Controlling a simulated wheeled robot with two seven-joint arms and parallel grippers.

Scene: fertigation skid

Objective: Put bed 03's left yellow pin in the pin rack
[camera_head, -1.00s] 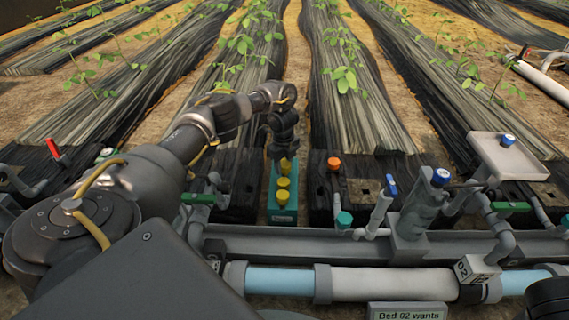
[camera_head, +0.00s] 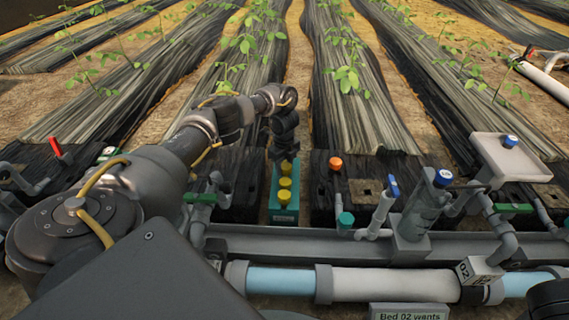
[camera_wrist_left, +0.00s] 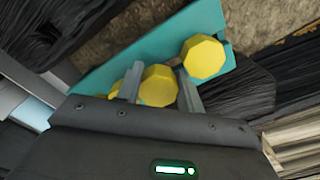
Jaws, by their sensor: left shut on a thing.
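The teal pin rack (camera_head: 285,215) stands in the middle, between two dark blocks. Three yellow-topped pins show in a row at it: a near one (camera_head: 285,197), a middle one (camera_head: 285,183) and a far one (camera_head: 286,167) under my left gripper (camera_head: 284,160). In the left wrist view my left gripper (camera_wrist_left: 160,88) has its two fingers closed on either side of a yellow pin (camera_wrist_left: 158,84), over the teal rack (camera_wrist_left: 150,58). Another yellow pin (camera_wrist_left: 204,57) stands apart from the fingers, and one is partly hidden behind the left finger.
An orange-topped pin (camera_head: 335,163) stands in the dark block (camera_head: 365,205) right of the rack. Grey pipes, a blue-capped grey cylinder (camera_head: 442,178) and a beige tray (camera_head: 512,160) are further right. A grey rail (camera_head: 330,240) runs in front. A red-handled valve (camera_head: 56,147) is at left.

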